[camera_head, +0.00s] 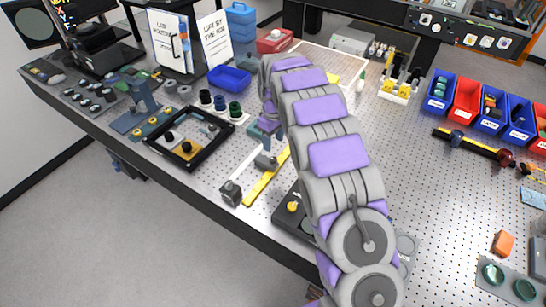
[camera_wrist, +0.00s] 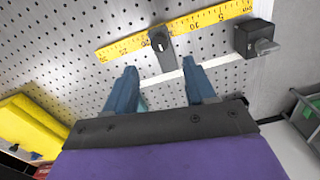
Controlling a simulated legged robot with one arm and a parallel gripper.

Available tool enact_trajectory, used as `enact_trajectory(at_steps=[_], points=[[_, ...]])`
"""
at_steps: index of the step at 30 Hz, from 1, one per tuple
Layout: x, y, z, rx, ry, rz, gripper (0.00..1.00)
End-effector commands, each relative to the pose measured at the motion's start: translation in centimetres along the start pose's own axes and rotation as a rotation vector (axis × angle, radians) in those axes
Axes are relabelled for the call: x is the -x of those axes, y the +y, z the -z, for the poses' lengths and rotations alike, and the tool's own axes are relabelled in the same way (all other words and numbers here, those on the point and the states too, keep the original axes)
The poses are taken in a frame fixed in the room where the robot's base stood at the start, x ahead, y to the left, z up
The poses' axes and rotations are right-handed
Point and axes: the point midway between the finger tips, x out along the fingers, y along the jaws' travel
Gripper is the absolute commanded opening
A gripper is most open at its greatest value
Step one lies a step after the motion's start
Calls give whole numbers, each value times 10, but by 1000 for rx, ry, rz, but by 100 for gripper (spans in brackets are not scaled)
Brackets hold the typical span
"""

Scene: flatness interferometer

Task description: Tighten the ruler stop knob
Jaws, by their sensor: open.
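A yellow ruler (camera_wrist: 195,25) lies on the perforated table; it also shows in the head view (camera_head: 266,178). A dark grey tapered piece with a round end (camera_wrist: 161,45) lies across the ruler in the wrist view. A dark block (camera_wrist: 252,38) with a grey knob (camera_wrist: 266,46) stands at the right end of a pale bar (camera_wrist: 168,76); the block also shows in the head view (camera_head: 231,194). I cannot tell which part is the ruler stop knob. My gripper (camera_wrist: 159,66) is open, its blue fingers apart, with the tapered piece ahead of the gap.
A black frame (camera_head: 188,138) and several dark cylinders stand left of the ruler. A dark plate with a yellow knob (camera_head: 292,207) lies to its right, partly behind my arm. Blue and red bins (camera_head: 466,100) line the right back. The table's front edge is close.

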Motion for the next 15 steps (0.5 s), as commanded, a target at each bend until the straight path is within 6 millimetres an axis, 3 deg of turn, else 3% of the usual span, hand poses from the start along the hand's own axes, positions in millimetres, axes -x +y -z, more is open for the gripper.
enact_trajectory(at_steps=[6,15], points=[[-44,0,-2,0,-2,3,55],[-82,0,-1,0,0,1,55]])
